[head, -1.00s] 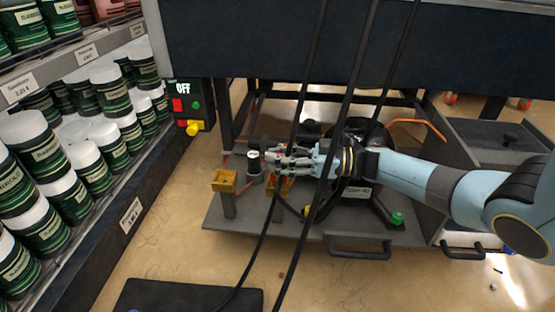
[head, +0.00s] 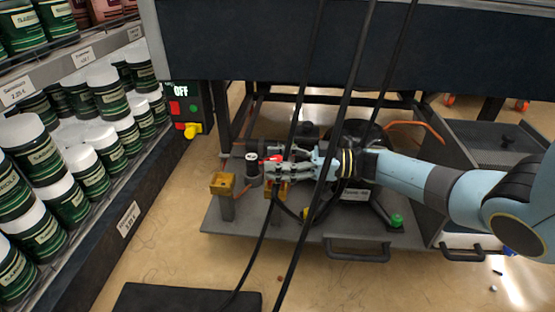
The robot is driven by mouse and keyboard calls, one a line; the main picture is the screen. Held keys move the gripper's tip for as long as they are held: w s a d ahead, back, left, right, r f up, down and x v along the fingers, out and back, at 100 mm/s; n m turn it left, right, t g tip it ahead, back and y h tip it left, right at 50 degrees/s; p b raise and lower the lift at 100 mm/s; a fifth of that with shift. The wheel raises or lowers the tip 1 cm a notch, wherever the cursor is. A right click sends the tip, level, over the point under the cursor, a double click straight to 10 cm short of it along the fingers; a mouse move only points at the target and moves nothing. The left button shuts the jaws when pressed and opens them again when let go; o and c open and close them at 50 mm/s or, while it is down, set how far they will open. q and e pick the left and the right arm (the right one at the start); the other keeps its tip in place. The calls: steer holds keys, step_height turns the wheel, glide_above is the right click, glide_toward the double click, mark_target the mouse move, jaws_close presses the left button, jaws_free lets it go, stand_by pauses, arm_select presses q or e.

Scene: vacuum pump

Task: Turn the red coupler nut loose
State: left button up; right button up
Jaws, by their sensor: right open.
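The red coupler nut (head: 270,158) is a small red piece at the pump unit, just right of a dark cylinder with a white top (head: 253,168). My right gripper (head: 274,165) is open with its fingertips at the nut, one finger above and one below. The fingers hide part of the nut, and I cannot tell whether they touch it. The black pump body (head: 362,137) is partly hidden behind my right arm. My left gripper is not in view.
Black cables (head: 299,190) hang in front of my right arm. A switch box (head: 187,108) marked OFF is on the left, next to shelves of green jars (head: 86,170). A dark table (head: 240,48) overhangs the pump.

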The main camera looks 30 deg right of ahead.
steer(key=v, duration=0.7)
steer(key=shift+d, duration=0.2)
steer(key=shift+s+r, duration=0.1)
steer(key=shift+s, duration=0.05)
